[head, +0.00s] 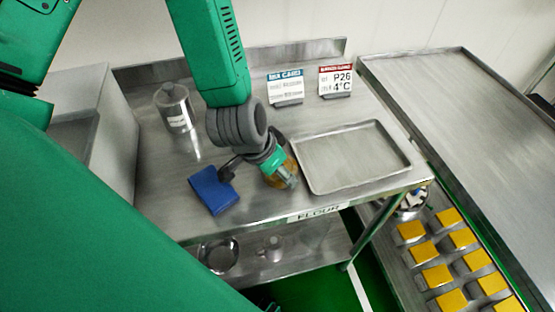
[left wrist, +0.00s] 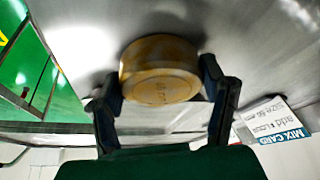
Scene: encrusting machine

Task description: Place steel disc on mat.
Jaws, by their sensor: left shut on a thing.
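My left gripper (head: 284,178) is low over the front part of the steel table, just left of the empty tray. In the left wrist view its two fingers (left wrist: 164,92) are shut on a short round tan disc (left wrist: 160,72) with faint markings on its face. It looks brownish yellow rather than steel. In the head view the disc (head: 270,182) is mostly hidden by the gripper. I cannot tell whether it touches the table. A blue folded cloth or mat (head: 213,190) lies left of the gripper; no other mat is clear. My right gripper is not in view.
An empty metal tray (head: 350,153) lies to the right. Two sign cards, a mix card (head: 285,86) and a red-topped card (head: 336,80), stand behind. Yellow blocks (head: 437,275) sit at the lower right.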

